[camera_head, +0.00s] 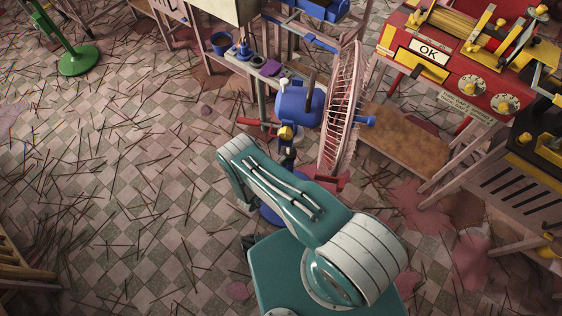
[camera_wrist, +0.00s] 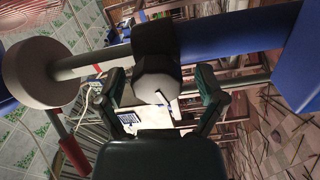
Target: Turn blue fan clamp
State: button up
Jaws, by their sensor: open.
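The blue fan (camera_head: 300,103) stands at the centre of the head view, with a pale round cage and a blue base partly hidden behind my arm. In the wrist view, its blue pole (camera_wrist: 235,35) runs across the top. My gripper (camera_wrist: 160,76) is open, with one finger on each side of the knob in the picture. I see no clear contact; the depth between fingers and knob is hard to judge. The gripper is not clearly visible in the head view.
A red machine (camera_head: 455,85) marked OK stands at the right. A bench with a blue cup (camera_head: 221,43) is behind the fan. A green stand (camera_head: 78,60) is at the upper left. The tiled floor at the left is open but strewn with thin sticks.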

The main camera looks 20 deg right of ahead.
jog(key=shift+s, duration=0.1)
jog(key=v, duration=1.2)
